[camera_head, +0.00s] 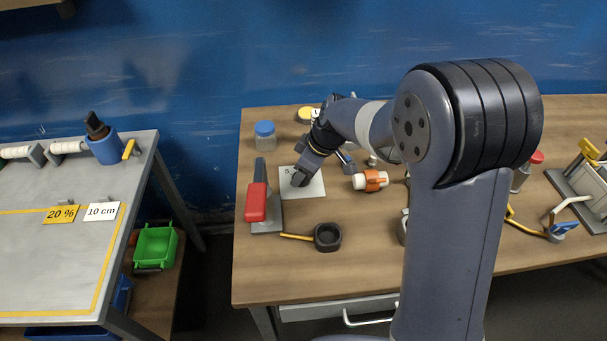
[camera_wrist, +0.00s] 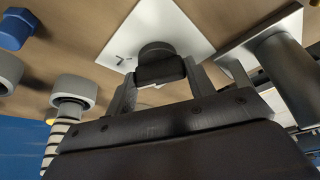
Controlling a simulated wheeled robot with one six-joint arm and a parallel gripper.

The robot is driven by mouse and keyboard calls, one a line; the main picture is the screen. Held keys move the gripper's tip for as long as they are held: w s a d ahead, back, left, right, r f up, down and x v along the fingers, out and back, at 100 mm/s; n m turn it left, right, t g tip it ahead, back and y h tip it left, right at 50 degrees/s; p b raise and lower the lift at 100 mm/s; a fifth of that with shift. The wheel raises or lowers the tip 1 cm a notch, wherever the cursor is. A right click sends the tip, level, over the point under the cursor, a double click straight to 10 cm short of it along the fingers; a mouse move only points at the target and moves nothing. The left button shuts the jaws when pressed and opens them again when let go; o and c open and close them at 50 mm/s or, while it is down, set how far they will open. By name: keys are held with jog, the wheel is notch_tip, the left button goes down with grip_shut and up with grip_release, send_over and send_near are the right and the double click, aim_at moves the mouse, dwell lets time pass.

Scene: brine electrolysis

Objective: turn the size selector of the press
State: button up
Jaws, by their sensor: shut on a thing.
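The size selector is a dark round knob (camera_wrist: 157,50) on a white square plate (camera_head: 313,186) that lies on the wooden bench. The white plate also shows in the wrist view (camera_wrist: 190,28), with small dark marks beside the knob. My gripper (camera_head: 301,177) reaches down over the plate. In the wrist view my gripper (camera_wrist: 160,72) has its two fingers on either side of the knob, shut on it. The knob is mostly hidden by my gripper in the head view. A grey base with a red handle (camera_head: 256,202), likely the press, stands directly left of the plate.
A small dark cup with a yellow handle (camera_head: 327,237) lies in front of the plate. A blue-lidded jar (camera_head: 265,135) stands behind it. An orange-and-white fitting (camera_head: 370,181) lies to the right. My arm covers the bench middle. The front left bench corner is clear.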

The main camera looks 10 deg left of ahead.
jog(key=shift+s+m+t+b, duration=0.1)
jog(key=shift+m+t+b, duration=0.4)
jog(key=shift+m, duration=1)
jog(key=o, duration=1)
jog(key=shift+r, duration=0.1)
jog(key=v, duration=1)
jog(key=shift+s+a+r, duration=0.1)
jog(key=shift+r, duration=0.3)
